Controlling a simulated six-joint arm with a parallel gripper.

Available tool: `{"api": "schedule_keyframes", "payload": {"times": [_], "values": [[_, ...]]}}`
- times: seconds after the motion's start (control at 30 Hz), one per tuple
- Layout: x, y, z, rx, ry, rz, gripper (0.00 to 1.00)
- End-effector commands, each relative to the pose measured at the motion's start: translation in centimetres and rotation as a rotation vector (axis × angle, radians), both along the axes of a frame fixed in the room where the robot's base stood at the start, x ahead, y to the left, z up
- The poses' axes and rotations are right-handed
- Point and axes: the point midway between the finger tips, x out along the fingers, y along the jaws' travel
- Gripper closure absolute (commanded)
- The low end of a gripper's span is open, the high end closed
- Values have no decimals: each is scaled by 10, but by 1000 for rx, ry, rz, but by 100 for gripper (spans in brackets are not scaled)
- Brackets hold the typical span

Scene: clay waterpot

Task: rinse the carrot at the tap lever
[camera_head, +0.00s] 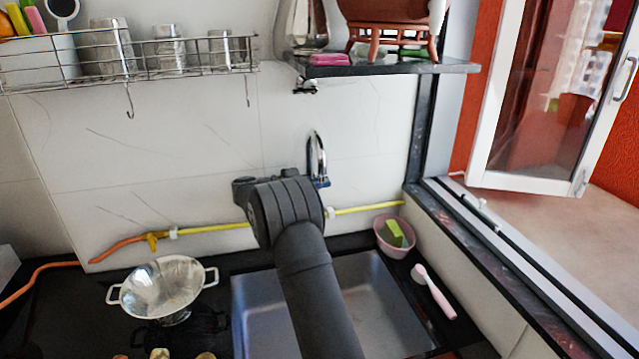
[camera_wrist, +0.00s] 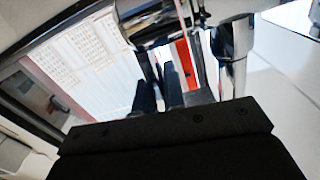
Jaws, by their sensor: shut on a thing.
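The chrome tap (camera_head: 317,155) rises against the tiled wall behind the sink (camera_head: 385,300). My dark wrist hides its lower part in the head view. Chrome tap parts (camera_wrist: 235,40) stand close beyond my fingers in the wrist view. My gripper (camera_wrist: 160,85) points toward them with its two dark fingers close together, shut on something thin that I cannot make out. In the head view my fingertips are hidden behind my wrist. I cannot make out the carrot or a separate tap lever in either view.
A metal colander (camera_head: 160,287) stands left of the sink. A yellow hose (camera_head: 215,228) runs along the wall. A pink bowl (camera_head: 394,237) with a green sponge and a pink-handled brush (camera_head: 434,292) lie right of the sink. A shelf (camera_head: 380,66) hangs above the tap.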

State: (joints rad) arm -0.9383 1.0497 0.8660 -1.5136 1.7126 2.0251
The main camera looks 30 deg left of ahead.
Motion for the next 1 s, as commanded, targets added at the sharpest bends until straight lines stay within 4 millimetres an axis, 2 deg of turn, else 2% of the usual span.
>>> {"api": "schedule_keyframes", "payload": {"times": [0.3,0.67,0.7,0.77,1.0], "values": [[7,-7,-3,122,122,-1,100],[8,-8,-5,137,139,0,100],[8,-8,-5,137,139,0,82],[8,-8,-5,137,139,0,70],[8,-8,-4,137,137,0,68]]}}
